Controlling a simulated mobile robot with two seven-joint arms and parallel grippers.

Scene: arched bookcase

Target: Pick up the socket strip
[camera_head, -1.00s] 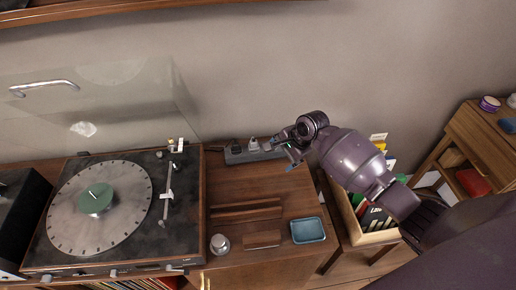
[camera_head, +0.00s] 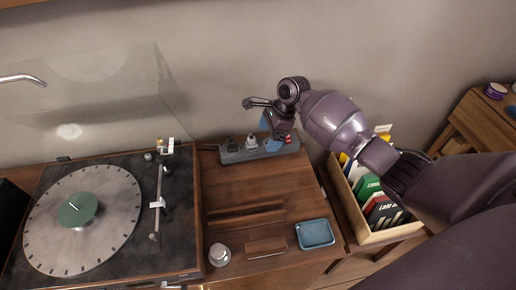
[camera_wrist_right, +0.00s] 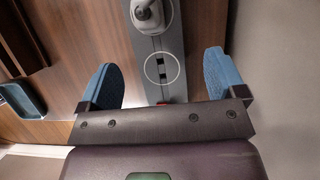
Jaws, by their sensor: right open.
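The socket strip (camera_head: 240,155) is a long grey bar at the back of the wooden cabinet, near the wall. It carries two plugs at its left part and a red switch at its right end. My right gripper (camera_head: 268,132) is above the strip's right part and hides some of it. In the right wrist view the strip (camera_wrist_right: 151,48) runs between the two blue fingers of my open gripper (camera_wrist_right: 162,82), one on each side with gaps. An empty round socket shows between the fingers. The frames do not clearly show the remaining height. My left gripper is out of view.
A turntable (camera_head: 115,245) with a raised clear lid stands to the left. In front of the strip are wooden slats (camera_head: 245,215), a small jar (camera_head: 219,254) and a blue tray (camera_head: 315,233). A box of records (camera_head: 385,236) stands right. The wall is close behind.

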